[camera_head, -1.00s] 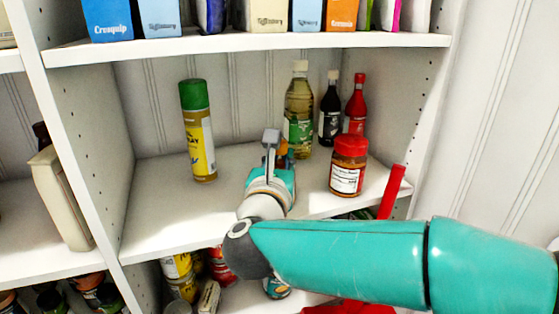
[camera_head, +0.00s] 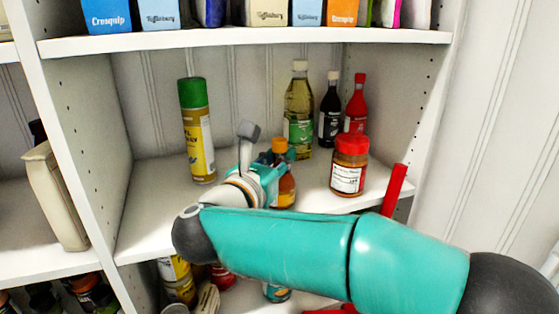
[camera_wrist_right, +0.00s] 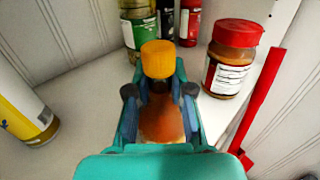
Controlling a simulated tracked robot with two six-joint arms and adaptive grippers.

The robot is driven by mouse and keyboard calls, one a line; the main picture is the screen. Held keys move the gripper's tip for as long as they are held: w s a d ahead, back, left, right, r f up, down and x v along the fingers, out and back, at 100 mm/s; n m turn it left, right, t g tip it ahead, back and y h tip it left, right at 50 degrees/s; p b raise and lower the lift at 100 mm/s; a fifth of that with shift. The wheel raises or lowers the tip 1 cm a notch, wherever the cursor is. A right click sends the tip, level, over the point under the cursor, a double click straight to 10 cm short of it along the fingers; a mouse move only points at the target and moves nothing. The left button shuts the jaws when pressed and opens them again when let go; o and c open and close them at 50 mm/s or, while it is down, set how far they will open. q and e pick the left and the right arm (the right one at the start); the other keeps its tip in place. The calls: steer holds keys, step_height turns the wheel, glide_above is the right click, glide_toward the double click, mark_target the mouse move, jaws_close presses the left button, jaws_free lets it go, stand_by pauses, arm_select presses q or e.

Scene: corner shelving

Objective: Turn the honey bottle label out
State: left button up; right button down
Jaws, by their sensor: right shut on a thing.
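The honey bottle (camera_head: 286,188) is amber with an orange-yellow cap and stands on the middle shelf. It also shows in the right wrist view (camera_wrist_right: 160,60), upright between the fingers. My right gripper (camera_head: 268,172) is shut on the bottle's body, coming from the left and front in the head view; its fingers show on both sides in the right wrist view (camera_wrist_right: 160,100). The lower body of the bottle is partly hidden by the gripper, and I cannot tell which way its label faces. My left gripper is out of view.
A red-lidded jar (camera_head: 349,165) stands close on the right. Behind are an oil bottle (camera_head: 299,105), a dark bottle (camera_head: 330,110) and a red bottle (camera_head: 356,103). A green-capped spray can (camera_head: 197,135) stands left. A red bar (camera_head: 395,190) rises at the shelf's front right.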

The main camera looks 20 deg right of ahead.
steer(key=c, duration=0.9)
jaws_free()
steer(key=shift+c, duration=0.2)
steer(key=shift+s+a, duration=0.1)
steer(key=shift+s, duration=0.05)
